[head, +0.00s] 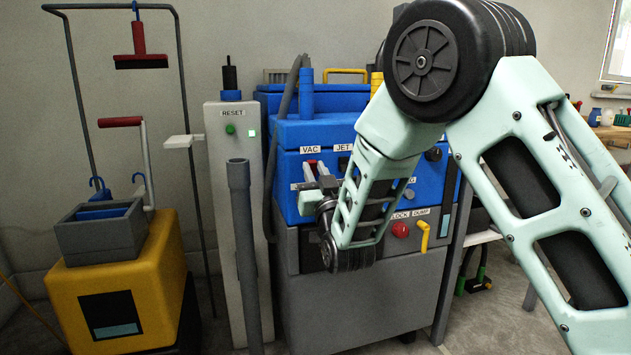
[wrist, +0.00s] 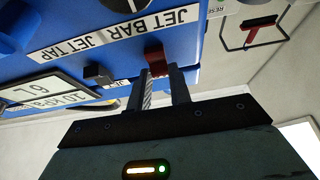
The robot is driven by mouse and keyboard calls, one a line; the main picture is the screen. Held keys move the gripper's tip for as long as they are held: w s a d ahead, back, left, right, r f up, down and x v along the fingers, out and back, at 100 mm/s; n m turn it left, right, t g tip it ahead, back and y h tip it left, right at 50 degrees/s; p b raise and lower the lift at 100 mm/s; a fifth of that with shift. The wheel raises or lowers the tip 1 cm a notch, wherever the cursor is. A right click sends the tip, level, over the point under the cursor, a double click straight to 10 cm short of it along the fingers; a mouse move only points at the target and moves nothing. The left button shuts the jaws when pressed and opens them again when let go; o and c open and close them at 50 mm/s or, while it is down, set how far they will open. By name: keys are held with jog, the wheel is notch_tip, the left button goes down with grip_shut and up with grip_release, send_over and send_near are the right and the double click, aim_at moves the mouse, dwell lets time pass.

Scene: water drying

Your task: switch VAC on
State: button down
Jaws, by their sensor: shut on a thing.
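The blue machine panel (head: 345,130) stands in the middle of the head view, with a VAC label (head: 310,149) at its upper left. A small red switch (head: 312,164) sits just below that label. In the wrist view the red switch (wrist: 155,58) shows at the fingertips. My gripper (head: 318,174) reaches up to the panel from below and is shut on the red switch. In the wrist view my gripper's fingers (wrist: 163,78) stand close together at it. The fingers partly hide the switch, so its exact position cannot be told.
JET BAR and JET TAP labels (wrist: 115,38) and a small black switch (wrist: 98,74) lie beside the red switch. A grey RESET post (head: 231,180) and a grey pipe (head: 243,250) stand to the left. A red knob (head: 400,230) and yellow handle (head: 423,235) sit lower right.

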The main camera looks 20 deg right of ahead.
jog(key=c, duration=1.3)
grip_release()
jog(key=shift+s+f, duration=0.1)
jog(key=shift+v, duration=8.6)
